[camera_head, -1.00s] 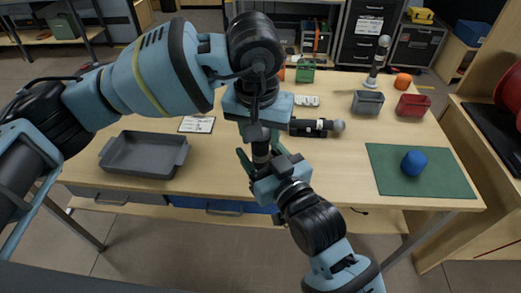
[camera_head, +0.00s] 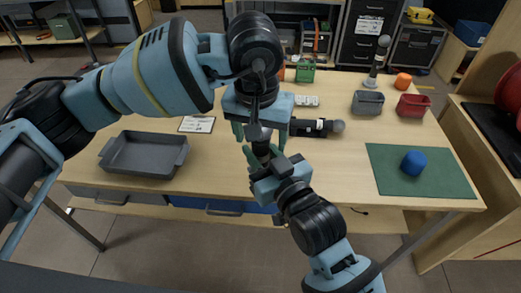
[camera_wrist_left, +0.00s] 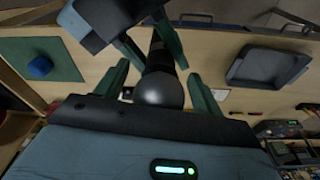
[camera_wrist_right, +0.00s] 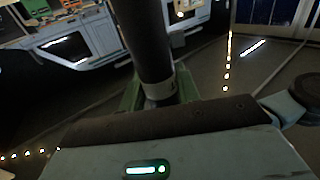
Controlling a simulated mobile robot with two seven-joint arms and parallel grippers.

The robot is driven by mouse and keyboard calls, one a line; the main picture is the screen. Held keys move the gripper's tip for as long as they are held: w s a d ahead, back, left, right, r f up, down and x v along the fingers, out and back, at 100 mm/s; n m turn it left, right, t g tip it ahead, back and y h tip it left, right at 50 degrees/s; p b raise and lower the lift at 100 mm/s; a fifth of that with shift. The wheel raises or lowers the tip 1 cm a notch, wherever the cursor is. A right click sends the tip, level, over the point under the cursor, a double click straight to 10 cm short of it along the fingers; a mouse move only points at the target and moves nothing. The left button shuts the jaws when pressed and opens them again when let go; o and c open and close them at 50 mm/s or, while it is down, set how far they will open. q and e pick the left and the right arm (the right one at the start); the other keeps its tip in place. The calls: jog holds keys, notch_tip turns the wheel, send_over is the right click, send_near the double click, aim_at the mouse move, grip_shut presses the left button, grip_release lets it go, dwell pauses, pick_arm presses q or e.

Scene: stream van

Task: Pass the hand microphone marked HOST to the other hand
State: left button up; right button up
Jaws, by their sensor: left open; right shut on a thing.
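A dark hand microphone (camera_head: 262,149) is held above the table's front edge; I cannot read its marking. My right gripper (camera_head: 264,160) is shut on its body, which also shows in the right wrist view (camera_wrist_right: 145,45) with a pale band. My left gripper (camera_head: 260,136) is open just above, its fingers on either side of the microphone's upper part. In the left wrist view the rounded grey head (camera_wrist_left: 158,90) sits between the open left fingers, and I cannot tell whether they touch it. A second dark microphone (camera_head: 312,127) lies on the table behind the grippers.
A grey tray (camera_head: 145,170) stands at the left of the table, near a white card (camera_head: 197,124). A green mat (camera_head: 440,181) with a blue ball-like object (camera_head: 414,163) lies at the right. Grey (camera_head: 367,103) and red (camera_head: 412,106) bins and a standing microphone (camera_head: 378,60) are at the back right.

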pick_arm(q)
jog(key=r, duration=0.4)
jog(key=s+r, duration=0.1)
jog(key=r, duration=0.7)
jog(key=shift+s+a, duration=0.15)
jog(key=shift+s, duration=0.2)
jog(key=s+d+n+g+h, duration=0.3)
jog(key=d+n+g+h, duration=0.4)
jog(key=d+h, duration=0.4)
jog(key=w+a+f+n+t+h, duration=0.1)
jog(key=w+a+n+t+h, duration=0.9)
jog(key=n, duration=1.1)
jog(key=s+a+f+n+t+y, duration=0.2)
jog(key=a+f+n+t+y, duration=0.25)
jog(key=f+n, duration=0.5)
jog(key=s+a+f+n+t+y, duration=0.1)
jog(key=a+f+n+t+y, duration=0.3)
jog(key=f+n, duration=0.6)
jog(key=s+a+f+n+t+y, duration=0.25)
jog(key=f+n+t+y, duration=0.3)
jog(key=f+n, duration=0.4)
jog(key=s+a+f+n+g+y, duration=0.2)
jog(key=s+f+n+g, duration=0.3)
jog(key=s+f, duration=0.5)
jog(key=s+a+f+n+g+y, duration=0.3)
jog(key=s+f+n, duration=0.7)
jog(key=s, duration=0.7)
jog(key=shift+a+f+g, duration=0.4)
jog(key=shift+a+g, duration=0.4)
jog(key=shift+g, duration=0.2)
